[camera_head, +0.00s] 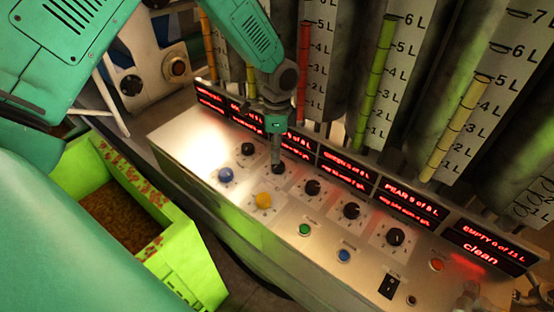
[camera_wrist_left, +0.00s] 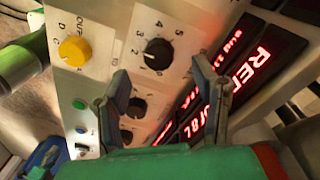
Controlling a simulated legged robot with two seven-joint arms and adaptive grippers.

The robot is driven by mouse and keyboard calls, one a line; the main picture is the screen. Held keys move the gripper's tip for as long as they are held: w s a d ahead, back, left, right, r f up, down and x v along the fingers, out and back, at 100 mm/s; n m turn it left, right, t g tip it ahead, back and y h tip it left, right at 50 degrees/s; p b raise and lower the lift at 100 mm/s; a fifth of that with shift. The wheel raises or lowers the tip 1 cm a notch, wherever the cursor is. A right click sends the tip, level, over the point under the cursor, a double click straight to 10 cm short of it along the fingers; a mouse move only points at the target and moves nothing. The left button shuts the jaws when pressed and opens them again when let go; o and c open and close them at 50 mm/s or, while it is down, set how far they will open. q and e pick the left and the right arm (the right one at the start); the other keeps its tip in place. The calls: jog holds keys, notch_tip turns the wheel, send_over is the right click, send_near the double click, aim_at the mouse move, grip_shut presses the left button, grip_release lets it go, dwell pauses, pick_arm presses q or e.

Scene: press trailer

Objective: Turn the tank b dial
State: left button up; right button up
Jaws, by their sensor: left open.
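A row of black dials runs along the sloped control panel (camera_head: 215,150) below red-lit displays. My left gripper (camera_head: 276,155) is open and points down at one black dial (camera_head: 278,167), second from the left in the head view, by the yellow knob. In the left wrist view this dial (camera_wrist_left: 157,52), ringed with numerals, lies just beyond and between the spread fingertips of my left gripper (camera_wrist_left: 160,72). I cannot tell whether the fingers touch it. Tank letters are too small to read, so I cannot tell which dial is tank b's. My right gripper is not in view.
Another black dial (camera_head: 312,187) stands to the right. Gauge tubes, one red (camera_head: 303,70), rise behind the displays. A green bin (camera_head: 185,265) stands left of the panel.

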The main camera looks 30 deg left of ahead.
aim_at(278, 167)
pick_arm(q)
notch_tip(278, 167, up, 6)
jog(key=shift+w+a+r, duration=0.15)
jog(key=shift+r, duration=0.1)
jog(key=f, duration=0.4)
jog(key=f+m+p, duration=0.1)
jog(key=f, duration=0.3)
jog(key=d+f+m+p, duration=0.1)
jog(key=f, duration=0.3)
jog(key=shift+s+t, duration=0.3)
jog(key=c, duration=1.1)
